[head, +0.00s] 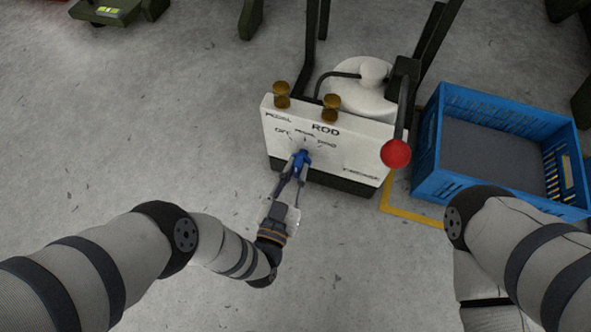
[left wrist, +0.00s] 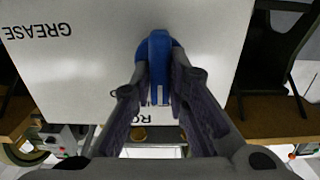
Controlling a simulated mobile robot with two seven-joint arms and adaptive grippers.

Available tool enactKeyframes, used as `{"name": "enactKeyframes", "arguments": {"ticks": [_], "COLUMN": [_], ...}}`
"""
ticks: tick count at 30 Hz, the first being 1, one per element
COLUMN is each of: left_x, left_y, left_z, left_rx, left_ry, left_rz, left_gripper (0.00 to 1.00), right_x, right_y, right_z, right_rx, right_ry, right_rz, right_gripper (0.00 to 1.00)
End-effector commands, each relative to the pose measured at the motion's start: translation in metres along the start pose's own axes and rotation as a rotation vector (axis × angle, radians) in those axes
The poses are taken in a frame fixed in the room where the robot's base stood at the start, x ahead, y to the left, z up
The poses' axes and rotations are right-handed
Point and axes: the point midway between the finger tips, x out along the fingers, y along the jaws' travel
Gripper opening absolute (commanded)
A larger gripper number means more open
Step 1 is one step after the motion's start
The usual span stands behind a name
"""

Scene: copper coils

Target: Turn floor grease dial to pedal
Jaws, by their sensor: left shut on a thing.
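A white box-shaped grease unit (head: 347,160) stands on the floor in the middle of the head view. Its front panel carries the words "ROD" and "GREASE" and small labels around a blue dial (head: 301,158). My left gripper (head: 293,176) reaches the panel from below and is shut on the blue dial. In the left wrist view the dial (left wrist: 158,52) sits between the two dark fingers, against the white panel (left wrist: 85,60). The fingers partly cover the panel lettering. The dial's exact pointing is hard to tell. My right gripper is not in view.
A red ball-topped lever (head: 396,153) stands at the unit's right side. Two brass knobs (head: 331,107) sit on its top edge. A blue crate (head: 428,150) is to the right, by a yellow floor line (head: 412,215).

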Motion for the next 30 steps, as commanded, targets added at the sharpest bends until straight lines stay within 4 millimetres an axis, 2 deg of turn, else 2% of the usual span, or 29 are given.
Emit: {"name": "enactKeyframes", "arguments": {"ticks": [11,12,14,23,26,30], "left_x": [-0.001,-0.001,-0.001,-0.001,-0.012,-0.048], "left_y": [0.000,0.000,0.000,0.000,0.001,0.000], "left_z": [0.001,0.001,0.001,0.000,0.001,0.002], "left_rx": [0.003,0.003,0.003,0.003,0.002,0.003], "left_ry": [-0.002,-0.002,-0.002,-0.001,-0.004,-0.007], "left_rz": [0.000,0.000,0.000,0.000,0.001,0.002], "left_gripper": [0.00,0.19,0.33,0.35,0.35,0.35], "right_x": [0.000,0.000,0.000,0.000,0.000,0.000], "right_y": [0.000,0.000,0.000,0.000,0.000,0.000], "right_z": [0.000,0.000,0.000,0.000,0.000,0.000], "right_rx": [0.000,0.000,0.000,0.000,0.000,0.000], "right_ry": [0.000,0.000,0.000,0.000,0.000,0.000], "right_rz": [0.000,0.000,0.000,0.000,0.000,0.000], "right_gripper": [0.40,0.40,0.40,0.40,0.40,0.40]}}
